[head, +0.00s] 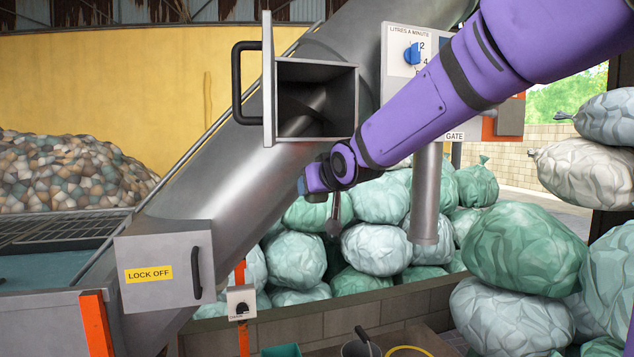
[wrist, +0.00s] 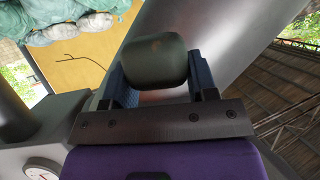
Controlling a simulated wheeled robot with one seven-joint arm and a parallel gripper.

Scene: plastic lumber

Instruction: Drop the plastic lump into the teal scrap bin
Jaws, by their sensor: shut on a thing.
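In the head view I cannot make the lump out clearly. A teal bin (head: 282,350) shows only its top edge at the bottom of the head view, lower than my gripper and slightly left of it. Its inside is mostly out of the picture.
An open square hatch (head: 316,100) with a black-handled door stands on the slanted pipe (head: 225,160). A grey "LOCK OFF" box (head: 165,268) is at lower left. A dark bucket (head: 361,347) is right of the teal bin. A low block wall (head: 345,318) fronts the bags (head: 376,248).

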